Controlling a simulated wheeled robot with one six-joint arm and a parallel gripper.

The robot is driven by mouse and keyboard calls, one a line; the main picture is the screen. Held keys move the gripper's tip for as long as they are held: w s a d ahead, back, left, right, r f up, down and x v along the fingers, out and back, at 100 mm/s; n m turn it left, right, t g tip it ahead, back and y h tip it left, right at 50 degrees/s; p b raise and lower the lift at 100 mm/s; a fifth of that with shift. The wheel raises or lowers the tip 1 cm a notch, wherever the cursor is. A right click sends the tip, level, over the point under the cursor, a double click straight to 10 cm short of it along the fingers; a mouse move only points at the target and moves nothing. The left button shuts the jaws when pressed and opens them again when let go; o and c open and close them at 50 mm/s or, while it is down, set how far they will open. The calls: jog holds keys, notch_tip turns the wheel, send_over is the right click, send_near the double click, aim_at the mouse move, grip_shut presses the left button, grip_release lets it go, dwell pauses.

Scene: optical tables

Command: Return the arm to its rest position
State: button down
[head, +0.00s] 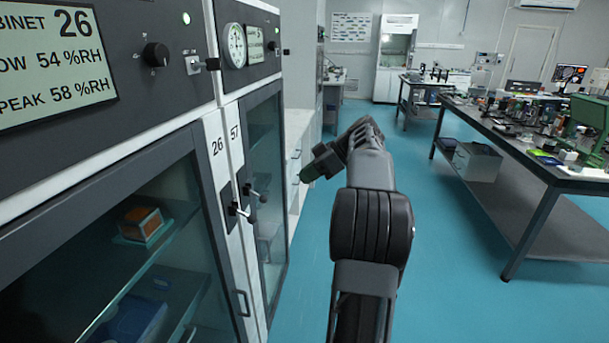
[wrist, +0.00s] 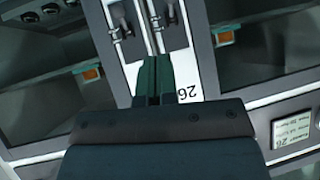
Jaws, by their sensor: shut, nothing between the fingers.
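My arm rises at the centre of the head view and bends left toward the cabinet doors. My gripper (head: 312,171) is at its end, beside the door edges and apart from the handles as far as I can tell. In the wrist view my gripper (wrist: 153,80) has its two dark green fingers together, with nothing between them. The fingers point toward the strip between two doors, near the label 26.
Cabinet 26 (head: 100,215) stands close on the left, its glass door shut, an orange-topped box (head: 141,222) inside. Its door handle (head: 238,209) sticks out. A crowded optical table (head: 520,150) stands at the right. Blue floor (head: 450,270) is clear between.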

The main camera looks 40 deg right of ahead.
dwell(0.3)
notch_tip(320, 180, down, 10)
jog(key=s+a+m+g+h+p, duration=0.1)
jog(key=s+a+m+g+h, duration=0.2)
jog(key=m, duration=0.9)
jog(key=s+a+n+h+p, duration=0.1)
jog(key=s+a+h, duration=0.1)
jog(key=a, duration=0.5)
jog(key=s+a+r+n+h+p, duration=0.1)
jog(key=s+a+p, duration=0.1)
jog(key=s+a, duration=0.3)
jog(key=s+a+h+p, duration=0.2)
jog(key=s+a, duration=0.2)
jog(key=a, duration=0.7)
jog(key=shift+s+r+n+t+h, duration=0.15)
jog(key=shift+s+n+t+h, duration=0.15)
jog(key=shift+n, duration=0.1)
